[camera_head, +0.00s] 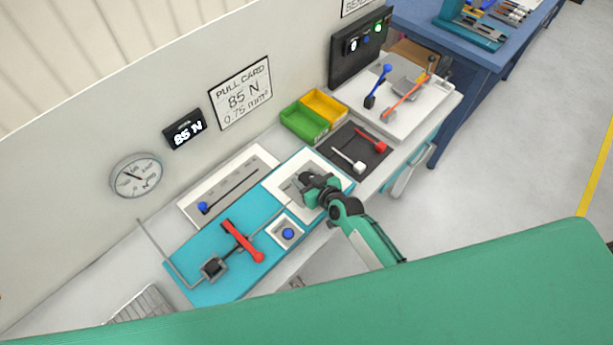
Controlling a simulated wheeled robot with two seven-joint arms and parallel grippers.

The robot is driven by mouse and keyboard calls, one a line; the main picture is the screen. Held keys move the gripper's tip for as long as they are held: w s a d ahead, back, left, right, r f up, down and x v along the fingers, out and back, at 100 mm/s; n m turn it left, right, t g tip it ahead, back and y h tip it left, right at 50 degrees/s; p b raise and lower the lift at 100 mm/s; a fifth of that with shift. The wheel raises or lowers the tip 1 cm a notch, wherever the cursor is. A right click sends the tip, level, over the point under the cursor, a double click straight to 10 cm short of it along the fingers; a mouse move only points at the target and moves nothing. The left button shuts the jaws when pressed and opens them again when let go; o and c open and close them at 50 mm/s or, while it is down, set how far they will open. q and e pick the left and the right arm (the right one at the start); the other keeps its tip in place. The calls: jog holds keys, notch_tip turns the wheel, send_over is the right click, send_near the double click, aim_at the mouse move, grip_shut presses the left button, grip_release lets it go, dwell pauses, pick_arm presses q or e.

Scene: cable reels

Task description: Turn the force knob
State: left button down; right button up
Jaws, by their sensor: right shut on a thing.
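My right gripper (308,188) reaches in from the lower right and points down at the white plate (281,183) on the right end of the turquoise base (190,265). It is shut on a grey part there, which looks like the force knob and is mostly hidden by the fingers. The black display (184,130) on the wall reads 85 N. The pull card (241,94) beside it reads 85 N and 0.75 mm². A round dial gauge (137,176) hangs to the left. My left gripper is not in view.
A red lever (243,241) and a thin bent rod lie across the base. A blue button (288,233) is close to my right gripper. A slotted plate (228,187), green bin (304,122), yellow bin (325,104) and dark tool mat (353,143) stand around it.

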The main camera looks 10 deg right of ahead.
jog(key=o, duration=1)
jog(key=shift+s, duration=0.1)
jog(key=shift+s+d+r, duration=0.1)
jog(key=shift+s+d, duration=0.15)
jog(key=shift+s, duration=0.2)
jog(key=b+v, duration=0.3)
jog(key=v, duration=0.9)
jog(key=shift+s+r+b, duration=0.2)
jog(key=shift+r+b, duration=0.1)
jog(key=shift+b, duration=0.05)
